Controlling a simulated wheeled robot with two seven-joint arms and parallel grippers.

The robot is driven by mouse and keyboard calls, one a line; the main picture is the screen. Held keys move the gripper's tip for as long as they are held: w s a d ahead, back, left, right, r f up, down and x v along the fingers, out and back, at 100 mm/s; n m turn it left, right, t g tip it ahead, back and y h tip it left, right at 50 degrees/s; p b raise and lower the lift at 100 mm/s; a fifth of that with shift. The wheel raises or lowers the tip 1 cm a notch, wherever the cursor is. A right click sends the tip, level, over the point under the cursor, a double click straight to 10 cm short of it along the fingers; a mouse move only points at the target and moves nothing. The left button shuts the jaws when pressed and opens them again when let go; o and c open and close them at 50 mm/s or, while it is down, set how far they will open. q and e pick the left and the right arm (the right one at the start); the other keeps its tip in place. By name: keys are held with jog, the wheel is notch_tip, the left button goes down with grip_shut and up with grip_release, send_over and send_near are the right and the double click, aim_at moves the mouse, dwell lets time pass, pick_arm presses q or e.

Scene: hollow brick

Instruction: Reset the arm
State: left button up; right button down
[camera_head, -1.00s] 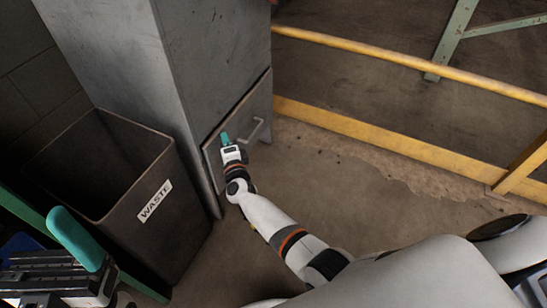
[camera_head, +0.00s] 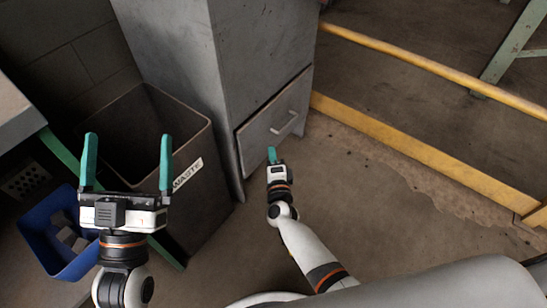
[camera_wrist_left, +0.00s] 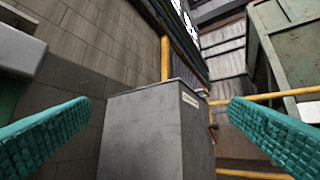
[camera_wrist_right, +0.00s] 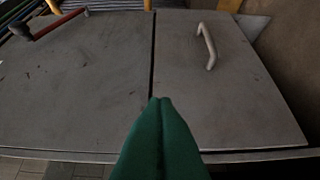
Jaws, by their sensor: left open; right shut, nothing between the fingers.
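My left gripper (camera_head: 127,165) is at the left of the head view, fingers upright and wide apart, with nothing between them. Its teal fingers also frame the left wrist view, apart, with a grey cabinet between and beyond them. My right gripper (camera_head: 271,155) is low in front of the grey cabinet (camera_head: 225,60), just off its lower drawer front (camera_head: 270,122). In the right wrist view its green fingertips (camera_wrist_right: 160,102) are pressed together and empty. They point at the cabinet front, with the bar handle (camera_wrist_right: 206,45) to their upper right, not held.
A dark waste bin (camera_head: 190,215) stands left of the cabinet, behind my left gripper. A blue bin (camera_head: 38,228) sits on the floor at left, near a table corner (camera_head: 18,110). A yellow rail (camera_head: 420,60) runs at right. Floor right of my right arm is clear.

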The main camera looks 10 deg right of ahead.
pick_arm(q)
jog(key=shift+w+f+g, duration=0.5)
jog(key=shift+f+g, duration=0.2)
jog(key=shift+f, duration=0.2)
pick_arm(e)
jog(key=shift+s, duration=1)
